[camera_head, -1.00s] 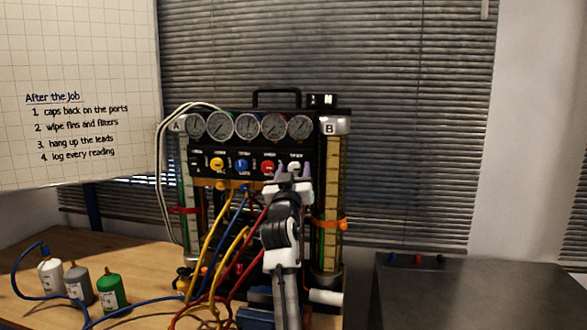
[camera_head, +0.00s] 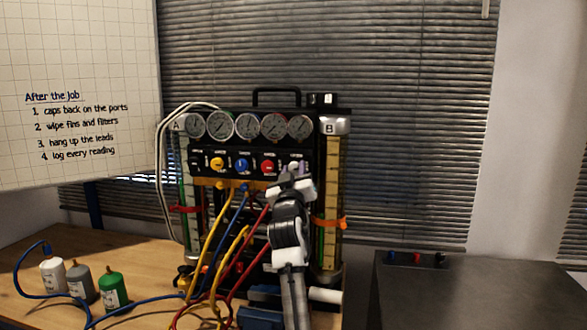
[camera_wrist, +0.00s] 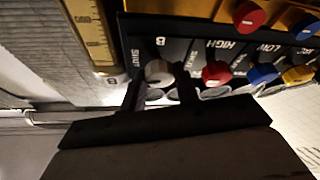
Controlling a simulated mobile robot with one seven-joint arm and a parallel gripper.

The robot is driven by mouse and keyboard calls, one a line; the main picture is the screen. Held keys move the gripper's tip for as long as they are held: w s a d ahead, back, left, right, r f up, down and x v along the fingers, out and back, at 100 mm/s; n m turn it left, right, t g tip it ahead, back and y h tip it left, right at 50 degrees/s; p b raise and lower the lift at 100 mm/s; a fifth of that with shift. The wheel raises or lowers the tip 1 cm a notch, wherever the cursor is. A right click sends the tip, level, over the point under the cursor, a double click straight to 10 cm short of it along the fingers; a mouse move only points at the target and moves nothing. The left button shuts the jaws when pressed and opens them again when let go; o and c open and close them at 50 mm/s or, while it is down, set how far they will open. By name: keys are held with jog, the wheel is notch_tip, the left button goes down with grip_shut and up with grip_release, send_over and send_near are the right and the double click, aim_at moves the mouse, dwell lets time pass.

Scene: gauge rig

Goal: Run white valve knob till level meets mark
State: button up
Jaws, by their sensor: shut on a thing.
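The white valve knob (camera_head: 294,166) is at the right end of a row of coloured knobs on the black panel. My gripper (camera_head: 296,175) is at it from the front and partly covers it. In the wrist view the white knob (camera_wrist: 159,71) sits between the two fingers of my gripper (camera_wrist: 161,90), which are shut on it. Sight tube B (camera_head: 331,190) stands at the rig's right, with a yellow scale and an orange band (camera_head: 330,222). Tube A (camera_head: 184,170) at the left has a red band (camera_head: 184,210).
The red knob (camera_head: 267,167) and blue knob (camera_head: 242,166) sit close left of the white one. Round gauges (camera_head: 246,125) line the panel above. Yellow, blue and red hoses (camera_head: 207,235) hang below, left of my arm. Several bottles (camera_head: 112,290) stand at the table's left.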

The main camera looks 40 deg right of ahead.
jog(key=shift+n+t+y+p, duration=0.5)
jog(key=shift+n+y, duration=0.6)
jog(key=shift+n, duration=1.2)
jog(key=o, duration=1)
jog(key=shift+c, duration=0.2)
jog(key=shift+s, duration=0.1)
jog(key=b+v, duration=0.5)
jog(key=v, duration=0.8)
jog(key=shift+s+a+f, duration=0.2)
jog(key=shift+s, duration=0.1)
